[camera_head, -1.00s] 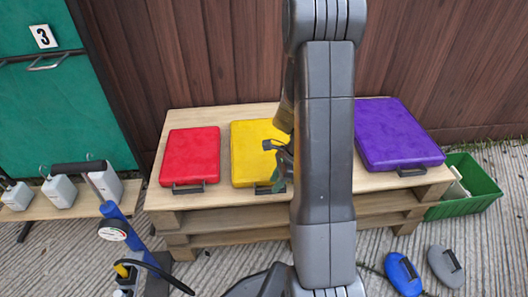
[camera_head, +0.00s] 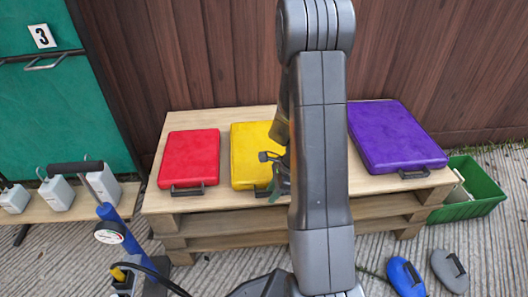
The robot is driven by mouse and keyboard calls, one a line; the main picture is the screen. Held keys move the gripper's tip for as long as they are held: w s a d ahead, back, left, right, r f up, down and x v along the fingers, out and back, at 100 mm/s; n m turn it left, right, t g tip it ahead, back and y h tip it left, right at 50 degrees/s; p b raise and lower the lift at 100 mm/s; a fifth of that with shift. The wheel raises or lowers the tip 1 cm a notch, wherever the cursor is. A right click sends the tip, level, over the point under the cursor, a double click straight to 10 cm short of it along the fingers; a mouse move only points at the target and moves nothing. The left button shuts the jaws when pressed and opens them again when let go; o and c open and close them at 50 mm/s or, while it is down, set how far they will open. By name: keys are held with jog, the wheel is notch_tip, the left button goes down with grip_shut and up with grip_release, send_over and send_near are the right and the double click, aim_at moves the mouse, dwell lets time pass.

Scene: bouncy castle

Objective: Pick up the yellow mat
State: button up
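The yellow mat (camera_head: 247,150) lies flat on a wooden pallet stand (camera_head: 160,204), between a red mat and a purple mat. It has a dark handle at its front edge. My arm hides its right part. My gripper (camera_head: 268,172) is partly visible at the left of my arm, over or in front of the yellow mat's right front part. The fingers are small and partly hidden, so I cannot tell whether they are open or touch the mat or its handle.
The red mat (camera_head: 190,158) lies left of the yellow one, the purple mat (camera_head: 394,137) right. A green crate (camera_head: 480,206) stands right of the pallets. A blue pump (camera_head: 128,234) stands front left. White weights (camera_head: 57,193) sit on a low bench. A wooden fence (camera_head: 450,60) stands behind.

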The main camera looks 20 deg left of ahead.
grip_shut()
dwell(0.3)
